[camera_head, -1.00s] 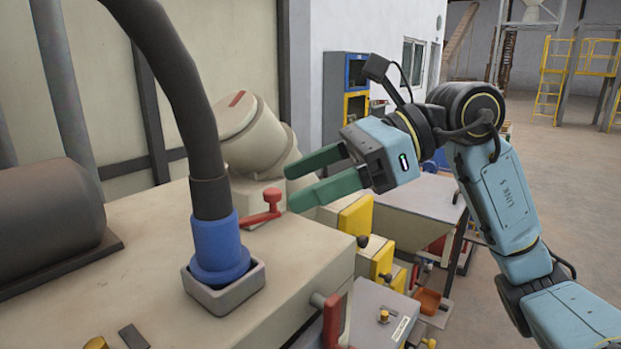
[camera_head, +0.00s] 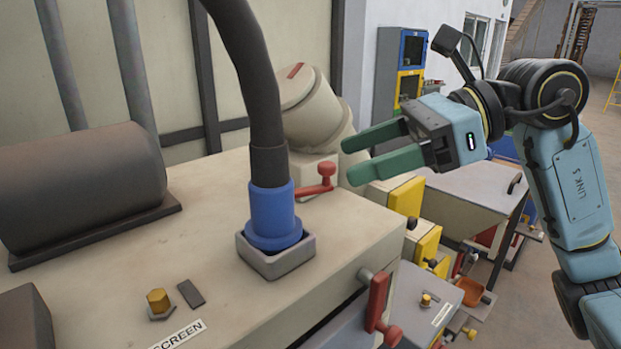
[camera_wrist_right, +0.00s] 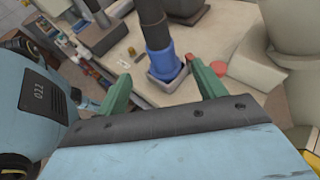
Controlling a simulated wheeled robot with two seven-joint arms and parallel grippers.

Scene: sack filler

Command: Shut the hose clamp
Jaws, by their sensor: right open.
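A dark hose (camera_head: 255,80) comes down into a blue coupling (camera_head: 274,215), which sits in a square grey collar on the beige machine top. A red lever with a round knob (camera_head: 325,172) stands just behind and right of the coupling. A second red lever (camera_head: 378,305) is on the machine's front side. I cannot tell for sure which one is the clamp's handle. My right gripper (camera_head: 349,161) is open and empty, with green fingers pointing left, above and right of the knobbed lever. In the right wrist view the blue coupling (camera_wrist_right: 163,66) shows between the fingers. My left gripper is not in view.
A dark cylinder (camera_head: 80,185) lies on the machine top at left. A yellow bolt (camera_head: 158,302) and a "SCREEN" label are near the front. A large beige pipe (camera_head: 315,110) stands behind the knobbed lever. Yellow-fronted boxes (camera_head: 406,196) are below my right gripper.

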